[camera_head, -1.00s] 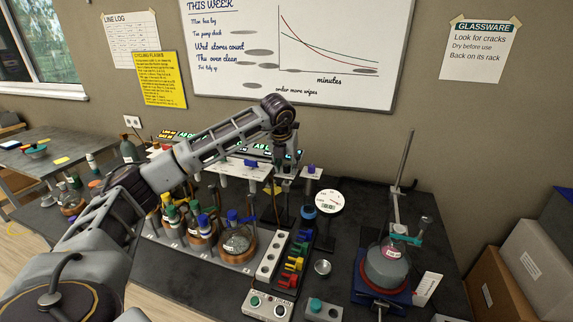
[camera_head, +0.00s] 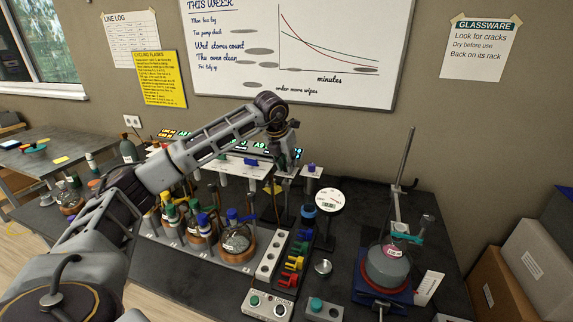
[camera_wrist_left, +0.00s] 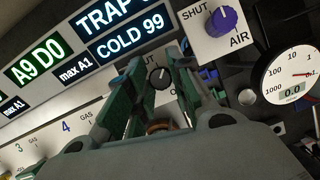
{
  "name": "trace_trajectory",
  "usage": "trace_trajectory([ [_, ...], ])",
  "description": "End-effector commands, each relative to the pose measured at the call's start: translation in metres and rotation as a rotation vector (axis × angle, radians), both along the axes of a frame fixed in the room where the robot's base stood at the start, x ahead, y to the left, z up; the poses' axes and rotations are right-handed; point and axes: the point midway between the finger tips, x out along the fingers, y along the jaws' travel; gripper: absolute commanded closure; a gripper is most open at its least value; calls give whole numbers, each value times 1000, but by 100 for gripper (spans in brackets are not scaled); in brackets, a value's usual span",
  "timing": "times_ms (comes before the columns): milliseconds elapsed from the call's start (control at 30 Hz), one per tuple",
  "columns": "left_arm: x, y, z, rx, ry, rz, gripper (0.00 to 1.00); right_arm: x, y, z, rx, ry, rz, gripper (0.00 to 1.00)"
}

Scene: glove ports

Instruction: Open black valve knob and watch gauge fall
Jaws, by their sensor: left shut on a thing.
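The black valve knob (camera_wrist_left: 159,78) sits on a white panel marked SHUT and partly hidden O-lettering. Its white pointer mark tilts up and right. My left gripper (camera_wrist_left: 157,82) has its green-grey fingers on either side of the knob and is shut on it. In the head view my left gripper (camera_head: 284,164) hangs over the panel behind the flasks and hides the knob. The round white gauge (camera_wrist_left: 290,77) has a scale from 1000 to 1, a needle pointing right and a readout that looks like 0.0. It also stands in the head view (camera_head: 329,201). My right gripper is out of view.
A purple knob (camera_wrist_left: 221,21) marked SHUT and AIR is close to the gripper. Lit displays (camera_wrist_left: 124,35) line the panel's back. Flasks with coloured caps (camera_head: 238,238) stand in front of the panel. A flask in a blue-based stand (camera_head: 388,265) is at right.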

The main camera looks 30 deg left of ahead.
Motion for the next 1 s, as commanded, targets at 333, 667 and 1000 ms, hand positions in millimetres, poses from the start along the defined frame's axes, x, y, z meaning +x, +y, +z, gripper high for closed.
trace_trajectory([
  [333,0,1,0,0,-2,-144,100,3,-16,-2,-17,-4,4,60],
  [667,0,1,1,1,-3,-174,100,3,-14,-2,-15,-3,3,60],
  [1000,0,1,1,0,-3,-173,56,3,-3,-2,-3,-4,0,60],
])
